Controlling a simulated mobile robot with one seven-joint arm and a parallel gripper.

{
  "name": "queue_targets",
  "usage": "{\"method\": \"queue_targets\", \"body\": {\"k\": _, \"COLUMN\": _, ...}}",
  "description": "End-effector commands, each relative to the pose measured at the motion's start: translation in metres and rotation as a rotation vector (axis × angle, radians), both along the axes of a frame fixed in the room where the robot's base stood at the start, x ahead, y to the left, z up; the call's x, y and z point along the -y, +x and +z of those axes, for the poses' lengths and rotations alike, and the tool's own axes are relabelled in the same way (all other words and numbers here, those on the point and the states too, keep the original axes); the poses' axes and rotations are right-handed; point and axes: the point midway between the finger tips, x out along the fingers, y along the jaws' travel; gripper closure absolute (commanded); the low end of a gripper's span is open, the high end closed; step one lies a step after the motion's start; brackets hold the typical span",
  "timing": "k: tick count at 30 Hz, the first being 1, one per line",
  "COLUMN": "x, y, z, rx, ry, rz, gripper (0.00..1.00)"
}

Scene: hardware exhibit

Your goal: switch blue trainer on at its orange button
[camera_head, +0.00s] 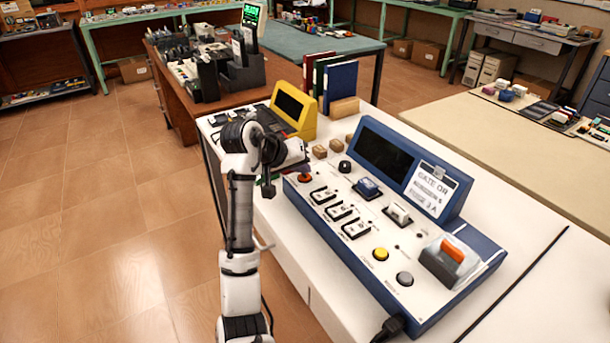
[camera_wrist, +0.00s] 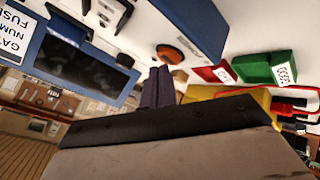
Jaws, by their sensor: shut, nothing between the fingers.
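The blue trainer (camera_head: 372,281) stands on the white bench, with a white sloped panel, blue sides and a dark display (camera_head: 385,153). Its round orange button (camera_head: 304,178) is at the panel's far left corner. In the wrist view the orange button (camera_wrist: 169,54) sits in a dark ring on the white panel. My gripper (camera_head: 306,167) is over that corner, close to the button. In the wrist view my gripper's dark fingers (camera_wrist: 158,72) are shut and empty, their tips just beside the button. I cannot tell whether they touch it.
An orange rocker (camera_head: 453,250), a yellow button (camera_head: 380,254) and a grey button (camera_head: 404,279) are also on the panel. A yellow device (camera_head: 296,112), small wooden blocks (camera_head: 328,148) and upright binders (camera_head: 340,85) stand behind. The bench's front right is mostly clear.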

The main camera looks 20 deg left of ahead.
Motion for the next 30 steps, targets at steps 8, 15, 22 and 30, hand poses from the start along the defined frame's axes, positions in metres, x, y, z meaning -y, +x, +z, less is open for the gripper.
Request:
{"method": "queue_targets", "body": {"k": 8, "x": 0.0005, "y": 0.0001, "z": -0.0068, "rx": 0.0, "ry": 0.001, "rz": -0.001, "gripper": 1.0}}
{"method": "queue_targets", "body": {"k": 15, "x": 0.0004, "y": 0.0001, "z": -0.0072, "rx": -0.001, "ry": 0.001, "rz": -0.001, "gripper": 1.0}}
{"method": "queue_targets", "body": {"k": 22, "x": 0.0003, "y": 0.0001, "z": -0.008, "rx": -0.001, "ry": 0.001, "rz": -0.001, "gripper": 1.0}}
{"method": "queue_targets", "body": {"k": 30, "x": 0.0004, "y": 0.0002, "z": 0.0004, "rx": -0.001, "ry": 0.0, "rz": -0.001, "gripper": 1.0}}
